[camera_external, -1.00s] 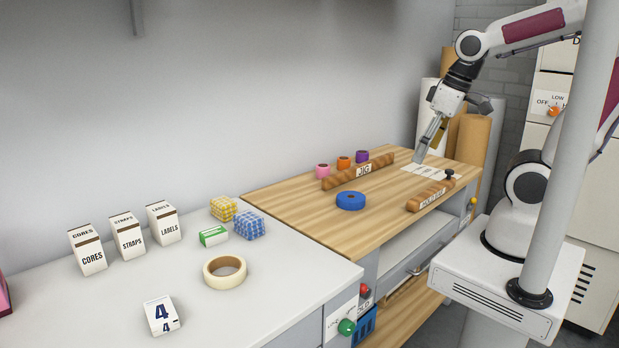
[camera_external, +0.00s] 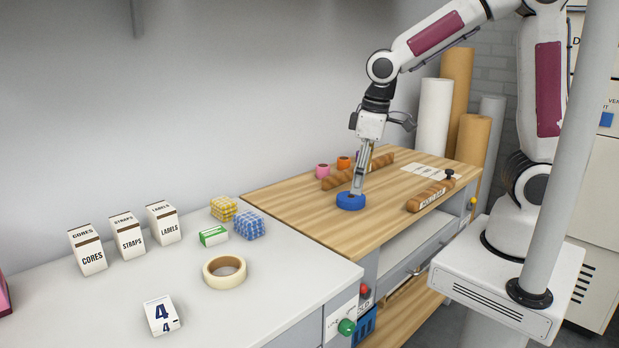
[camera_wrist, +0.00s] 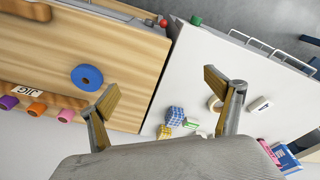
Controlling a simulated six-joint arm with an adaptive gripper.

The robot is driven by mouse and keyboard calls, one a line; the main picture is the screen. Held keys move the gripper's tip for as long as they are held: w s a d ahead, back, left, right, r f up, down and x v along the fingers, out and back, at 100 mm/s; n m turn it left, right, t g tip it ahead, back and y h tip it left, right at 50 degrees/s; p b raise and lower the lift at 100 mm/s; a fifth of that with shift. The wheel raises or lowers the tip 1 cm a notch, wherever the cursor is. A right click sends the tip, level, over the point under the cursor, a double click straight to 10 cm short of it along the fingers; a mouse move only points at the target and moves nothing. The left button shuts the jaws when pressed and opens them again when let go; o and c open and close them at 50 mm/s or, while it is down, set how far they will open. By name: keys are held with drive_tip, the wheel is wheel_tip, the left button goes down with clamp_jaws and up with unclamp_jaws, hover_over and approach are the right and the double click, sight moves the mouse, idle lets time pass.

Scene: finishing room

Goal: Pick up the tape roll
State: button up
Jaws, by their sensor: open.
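A cream tape roll (camera_external: 224,279) lies flat on the white counter, left of the wooden bench. In the wrist view the cream roll (camera_wrist: 213,104) is partly hidden behind the right finger. A blue ring-shaped roll (camera_external: 350,204) lies flat on the wooden bench; it also shows in the wrist view (camera_wrist: 76,76), outside the left finger. My gripper (camera_external: 357,190) points down over the bench, its tips overlapping the blue roll in the external view. In the wrist view my gripper (camera_wrist: 166,92) is open with nothing between its fingers.
Labelled white boxes (camera_external: 129,236), a yellow checked block (camera_external: 223,208), a blue checked block (camera_external: 249,225) and a green-white box (camera_external: 213,237) stand behind the cream roll. A wooden jig bar (camera_external: 338,178) and small coloured rolls (camera_external: 322,171) are on the bench.

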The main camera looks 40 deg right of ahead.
sight(240, 268)
drive_tip(key=w+a+f, duration=0.2)
drive_tip(key=a+f, duration=0.2)
drive_tip(key=a, duration=0.3)
drive_tip(key=w+a+f+n, duration=0.1)
drive_tip(key=w+a+f, duration=0.1)
drive_tip(key=a+f, duration=0.3)
drive_tip(key=w+a+f+n, duration=0.1)
drive_tip(key=w+a+f, duration=0.2)
drive_tip(key=a, duration=0.8)
drive_tip(key=shift+a+f+t+y, duration=0.15)
drive_tip(key=shift+f+t+y, duration=0.2)
drive_tip(key=shift+f, duration=0.4)
drive_tip(key=w+a, duration=0.2)
drive_tip(key=a, duration=0.1)
drive_tip(key=shift+w+y, duration=0.2)
drive_tip(key=shift+y, duration=0.15)
drive_tip(key=shift+w+a+r+t+y, duration=0.3)
drive_tip(key=shift+w+a+r+t, duration=0.25)
drive_tip(key=shift+w+a+r, duration=0.6)
drive_tip(key=shift+a+m, duration=0.25)
drive_tip(key=shift+m, duration=0.05)
drive_tip(key=shift+x, duration=1.3)
drive_tip(key=shift+w+a+f, duration=0.1)
